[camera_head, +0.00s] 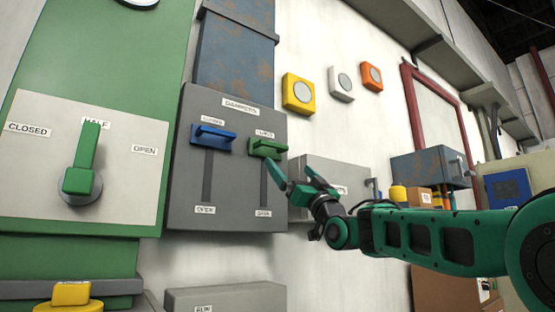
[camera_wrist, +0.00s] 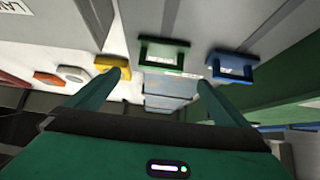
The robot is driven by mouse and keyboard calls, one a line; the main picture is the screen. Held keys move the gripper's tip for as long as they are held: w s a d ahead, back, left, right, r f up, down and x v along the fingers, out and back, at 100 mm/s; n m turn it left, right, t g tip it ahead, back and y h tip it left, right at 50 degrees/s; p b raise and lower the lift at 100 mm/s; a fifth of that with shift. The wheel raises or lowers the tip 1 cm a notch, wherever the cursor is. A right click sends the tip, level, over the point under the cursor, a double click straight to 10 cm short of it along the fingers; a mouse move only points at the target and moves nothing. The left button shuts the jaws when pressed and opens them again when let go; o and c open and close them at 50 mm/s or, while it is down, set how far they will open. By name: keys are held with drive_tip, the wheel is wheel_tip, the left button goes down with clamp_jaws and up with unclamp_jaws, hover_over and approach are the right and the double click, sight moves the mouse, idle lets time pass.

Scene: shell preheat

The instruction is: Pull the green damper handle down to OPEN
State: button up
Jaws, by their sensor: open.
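The green damper handle (camera_head: 266,148) sits at the top of its vertical slot, by the upper label, on the grey dampers panel (camera_head: 228,215). The lower end of that slot bears a label that seems to read OPEN. In the wrist view the green handle (camera_wrist: 163,50) lies ahead, between and beyond the fingertips. My gripper (camera_head: 293,172) is open and empty, just right of and below the green handle, apart from it. It also shows in the wrist view (camera_wrist: 162,80) with fingers spread wide.
A blue damper handle (camera_head: 213,137) sits at the top of the left slot, close to the green one. A large green lever (camera_head: 82,165) stands on a plate further left. Yellow (camera_head: 299,93), white (camera_head: 340,84) and orange (camera_head: 372,76) wall buttons are above right. A grey box (camera_head: 335,172) is behind my gripper.

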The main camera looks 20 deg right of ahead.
sight(275, 147)
drive_tip(key=x, duration=1.1)
drive_tip(key=shift+s+r, duration=0.25)
drive_tip(key=shift+s, duration=0.05)
